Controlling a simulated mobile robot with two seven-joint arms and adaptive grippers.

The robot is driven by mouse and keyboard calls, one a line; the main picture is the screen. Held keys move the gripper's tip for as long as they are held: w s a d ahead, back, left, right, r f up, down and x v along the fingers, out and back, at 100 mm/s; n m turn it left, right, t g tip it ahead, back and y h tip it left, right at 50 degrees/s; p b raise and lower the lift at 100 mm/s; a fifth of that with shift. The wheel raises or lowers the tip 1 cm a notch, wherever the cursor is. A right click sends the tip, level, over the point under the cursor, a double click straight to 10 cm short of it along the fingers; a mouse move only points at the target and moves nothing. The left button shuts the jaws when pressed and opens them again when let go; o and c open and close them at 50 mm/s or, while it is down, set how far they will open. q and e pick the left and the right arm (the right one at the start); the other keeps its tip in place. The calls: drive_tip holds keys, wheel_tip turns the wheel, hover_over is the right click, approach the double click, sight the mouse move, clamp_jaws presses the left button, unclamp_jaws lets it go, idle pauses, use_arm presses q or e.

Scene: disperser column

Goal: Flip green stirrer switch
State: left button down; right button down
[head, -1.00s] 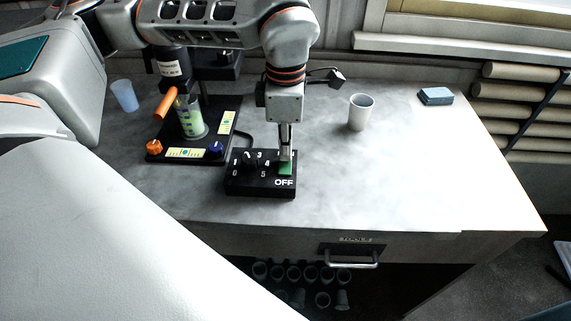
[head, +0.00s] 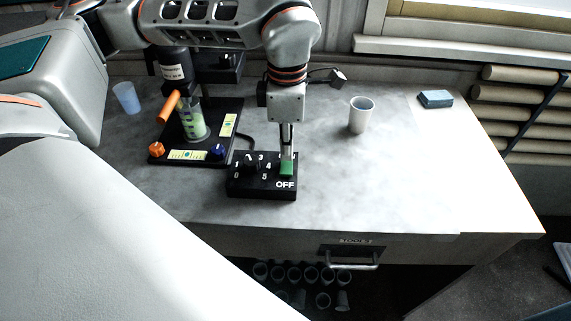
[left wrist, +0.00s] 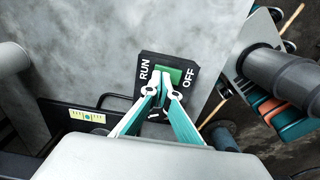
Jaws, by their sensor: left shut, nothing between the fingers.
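The green stirrer switch (head: 287,168) is a rocker on the right side of a black control box (head: 262,190), just behind the white OFF label. In the left wrist view the green switch (left wrist: 173,73) lies between the RUN and OFF labels. My left gripper (head: 287,153) points down at the switch, its fingers shut and empty. In the wrist view its fingertips (left wrist: 162,88) meet at the edge of the switch, at or very near it. I cannot tell whether they touch, nor which way the rocker is tilted. My right gripper is not in view.
Left of the box stands the disperser (head: 195,125) on a black base with an orange knob (head: 156,149) and a blue knob. A blue cup (head: 127,97), a white cup (head: 360,116) and a blue block (head: 435,98) stand on the table.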

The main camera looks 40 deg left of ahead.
sight(286, 163)
use_arm(q)
drive_tip(key=shift+r+p, duration=1.85)
drive_tip(key=shift+r, duration=0.9)
drive_tip(key=shift+f, duration=0.1)
